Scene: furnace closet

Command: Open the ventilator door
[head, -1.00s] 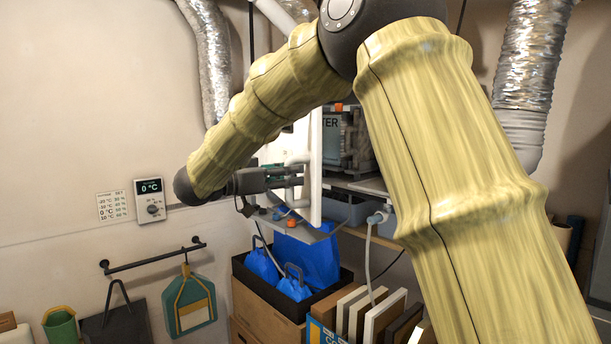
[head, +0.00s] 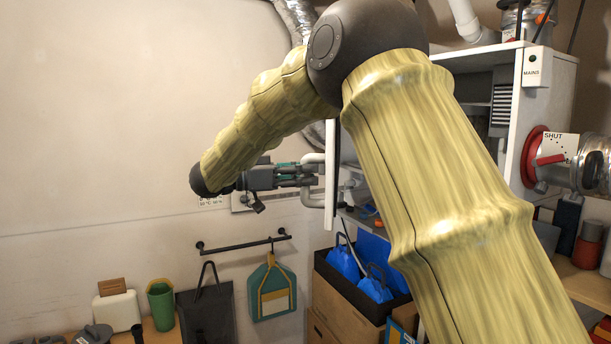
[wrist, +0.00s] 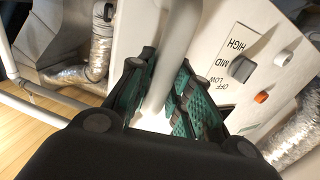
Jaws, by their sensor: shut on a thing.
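The ventilator door (head: 331,185) is a white panel seen nearly edge-on in the head view, left of my upper arm. It stands swung out from the white ventilator cabinet (head: 543,98), whose interior shows right of my arm. The door's pale tubular handle (head: 312,158) sticks out to the left. My gripper (head: 308,176) is shut on this handle. In the wrist view the handle (wrist: 178,45) runs between the green-padded fingers of my gripper (wrist: 165,100). The door's hinge side is hidden behind my arm.
The wrist view shows a selector knob (wrist: 242,68) and orange button (wrist: 261,97) on a white panel. A red valve (head: 535,157) marked SHUT is at the right. Blue bags (head: 342,262) stand below the door.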

